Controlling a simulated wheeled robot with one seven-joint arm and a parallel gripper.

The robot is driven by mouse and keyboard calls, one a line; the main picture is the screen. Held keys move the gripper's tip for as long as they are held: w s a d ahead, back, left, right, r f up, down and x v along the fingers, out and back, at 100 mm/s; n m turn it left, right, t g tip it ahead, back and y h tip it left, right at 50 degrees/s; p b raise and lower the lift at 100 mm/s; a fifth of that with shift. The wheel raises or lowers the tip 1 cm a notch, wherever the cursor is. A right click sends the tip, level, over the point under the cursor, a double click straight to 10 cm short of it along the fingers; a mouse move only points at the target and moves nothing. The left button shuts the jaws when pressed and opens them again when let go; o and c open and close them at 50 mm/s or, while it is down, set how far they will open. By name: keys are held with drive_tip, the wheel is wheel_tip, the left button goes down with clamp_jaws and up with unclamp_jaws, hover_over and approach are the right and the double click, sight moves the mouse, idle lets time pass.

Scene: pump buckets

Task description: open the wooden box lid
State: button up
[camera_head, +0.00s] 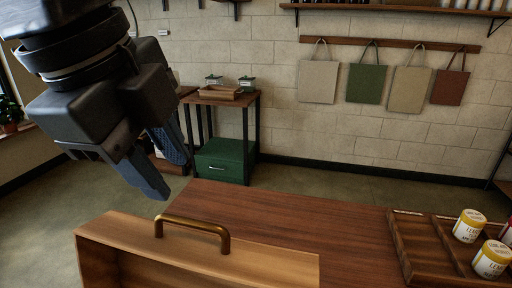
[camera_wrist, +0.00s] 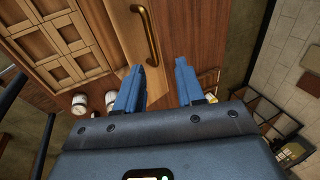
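The light wooden box (camera_head: 105,237) is at the bottom of the head view, cut off by the frame edge. A curved brass handle (camera_head: 192,222) stands on its light wood top. The handle also shows in the wrist view (camera_wrist: 150,36), just ahead of the fingers. My gripper (camera_head: 168,172) has two blue fingers, spread apart and empty. It is above and left of the handle in the head view, not touching it. The fingers also show in the wrist view (camera_wrist: 160,70). I cannot tell whether the lid is fully shut.
A dark wood table (camera_head: 300,212) is bare behind the box. A compartment tray (camera_head: 407,250) with yellow-lidded jars (camera_head: 468,226) is at the right. A side table (camera_head: 228,98) with a green drawer box (camera_head: 220,160) stands at the back. Cloth bags (camera_head: 367,82) hang on the wall.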

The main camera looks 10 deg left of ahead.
sight(189, 221)
drive_tip(key=shift+g+y, duration=0.4)
drive_tip(key=shift+y, duration=0.1)
drive_tip(key=x, duration=0.5)
drive_tip(key=p+x, duration=0.1)
drive_tip(key=x, duration=0.2)
drive_tip(key=shift+s+d+f, duration=0.15)
drive_tip(key=shift+s+f, duration=0.05)
drive_tip(key=shift+f, duration=0.2)
clamp_jaws()
idle(0.6)
